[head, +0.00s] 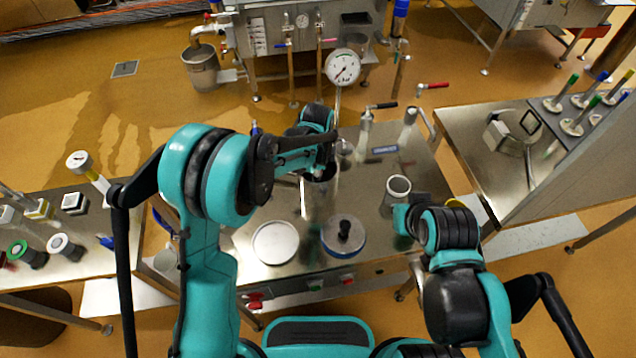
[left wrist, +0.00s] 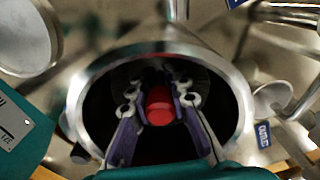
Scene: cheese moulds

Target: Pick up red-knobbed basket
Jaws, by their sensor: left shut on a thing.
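The red knob (left wrist: 159,106) of the basket shows in the left wrist view, deep inside a round metal vessel (left wrist: 85,90). The basket's body below the knob is dark and mostly hidden. My left gripper (left wrist: 159,90) reaches down into the vessel, with its fingers on both sides of the knob and shut on it. In the head view my left gripper (head: 322,168) is at the mouth of the metal vessel (head: 315,205), and the knob is hidden there. My right gripper (head: 408,215) is low beside a metal cup (head: 396,190); its fingers are not clear.
A pale round disc (head: 275,243) and a round lid with a black knob (head: 343,237) lie on the steel table (head: 385,245) in front. A dial gauge (head: 342,67) and valve handles stand behind the vessel. Side benches flank the table left (head: 95,240) and right (head: 465,130).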

